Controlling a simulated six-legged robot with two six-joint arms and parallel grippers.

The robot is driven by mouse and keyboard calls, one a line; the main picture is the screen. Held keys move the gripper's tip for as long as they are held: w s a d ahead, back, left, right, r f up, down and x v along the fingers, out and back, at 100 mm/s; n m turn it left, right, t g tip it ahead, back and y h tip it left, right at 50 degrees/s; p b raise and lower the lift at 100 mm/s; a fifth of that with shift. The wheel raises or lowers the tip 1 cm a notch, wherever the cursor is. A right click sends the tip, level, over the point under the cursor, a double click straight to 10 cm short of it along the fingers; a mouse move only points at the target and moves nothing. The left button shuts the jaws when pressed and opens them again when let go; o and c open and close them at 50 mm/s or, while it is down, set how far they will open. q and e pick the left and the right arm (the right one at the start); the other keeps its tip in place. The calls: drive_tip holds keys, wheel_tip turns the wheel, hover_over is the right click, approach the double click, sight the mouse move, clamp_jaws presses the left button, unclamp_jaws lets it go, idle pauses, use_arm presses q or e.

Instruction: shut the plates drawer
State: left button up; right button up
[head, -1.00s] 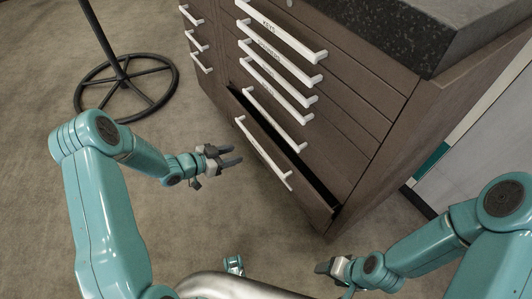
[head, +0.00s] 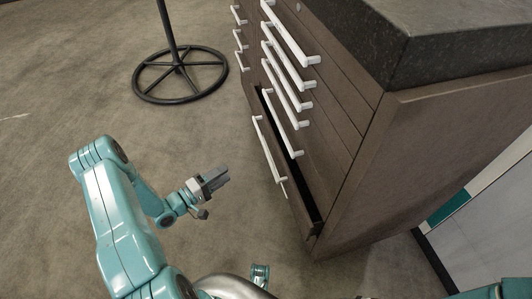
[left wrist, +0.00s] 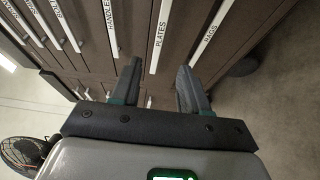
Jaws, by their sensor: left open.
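In the head view the open drawer (head: 294,204) juts from the lower part of the dark brown cabinet, with a dark gap above its front and a white handle (head: 268,150). Its label is not legible there. In the left wrist view a white handle labelled PLATES (left wrist: 160,35) lies ahead, beyond the fingers. My left gripper (head: 220,176) is open and empty, apart from the drawer front and to its left in the head view. Its two fingers also show in the left wrist view (left wrist: 160,88). My right gripper is out of view.
The RAGS handle (left wrist: 210,35) is beside PLATES. Several shut drawers with white handles (head: 288,62) are above the open one. A black stand with a wheel-shaped base (head: 180,76) is on the carpet at the back left. Carpet around my left gripper is clear.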

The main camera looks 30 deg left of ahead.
use_arm(q)
drive_tip(key=b+x, duration=0.3)
drive_tip(key=x, duration=1.3)
drive_tip(key=shift+a+f, duration=0.15)
drive_tip(key=shift+a, duration=0.1)
drive_tip(key=shift+w, duration=0.1)
